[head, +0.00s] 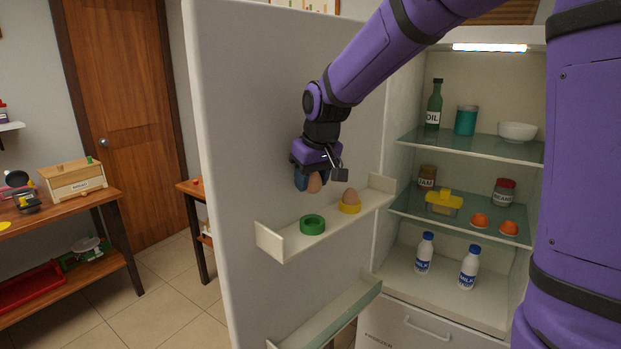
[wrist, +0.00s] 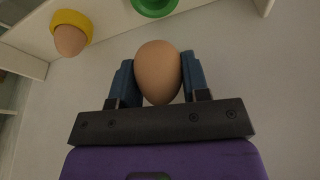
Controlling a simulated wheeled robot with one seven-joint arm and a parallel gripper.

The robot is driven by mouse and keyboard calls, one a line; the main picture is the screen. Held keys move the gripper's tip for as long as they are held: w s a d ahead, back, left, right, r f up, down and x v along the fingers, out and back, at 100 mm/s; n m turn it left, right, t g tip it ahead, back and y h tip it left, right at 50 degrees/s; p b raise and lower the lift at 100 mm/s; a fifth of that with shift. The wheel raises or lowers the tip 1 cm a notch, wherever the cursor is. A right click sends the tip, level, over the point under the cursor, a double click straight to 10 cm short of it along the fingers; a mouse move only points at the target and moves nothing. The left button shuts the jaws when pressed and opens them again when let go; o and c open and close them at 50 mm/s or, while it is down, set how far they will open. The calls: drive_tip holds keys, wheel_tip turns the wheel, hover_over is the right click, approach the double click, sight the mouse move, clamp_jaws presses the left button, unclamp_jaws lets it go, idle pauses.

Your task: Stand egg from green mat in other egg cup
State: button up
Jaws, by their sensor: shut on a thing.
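My gripper (head: 308,180) is shut on a brown egg (head: 315,183) and holds it above the fridge door's shelf. In the wrist view the egg (wrist: 158,72) sits between the two blue fingers of my gripper (wrist: 158,80). A green egg cup (head: 312,224) stands empty on the door shelf, below the held egg; its edge shows in the wrist view (wrist: 154,6). A yellow egg cup (head: 350,208) stands to its right with another brown egg (head: 351,197) upright in it; both also show in the wrist view. No green mat can be made out.
The door shelf (head: 275,244) has raised ends and a low front. The fridge door (head: 230,120) stands open behind it. Tables stand at the left.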

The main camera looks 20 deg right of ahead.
drive_tip(key=shift+f, duration=2.75)
drive_tip(key=shift+f, duration=1)
drive_tip(key=o, duration=1.4)
drive_tip(key=shift+r, duration=7.1)
drive_tip(key=shift+s+d+f, duration=0.1)
drive_tip(key=shift+s+d, duration=1.45)
drive_tip(key=shift+s, duration=0.6)
drive_tip(key=shift+s+d+r, duration=0.1)
drive_tip(key=shift+s+d, duration=1.5)
drive_tip(key=shift+s, duration=0.6)
drive_tip(key=shift+s+d+f, duration=0.1)
drive_tip(key=shift+s+d, duration=1.45)
drive_tip(key=shift+s, duration=0.6)
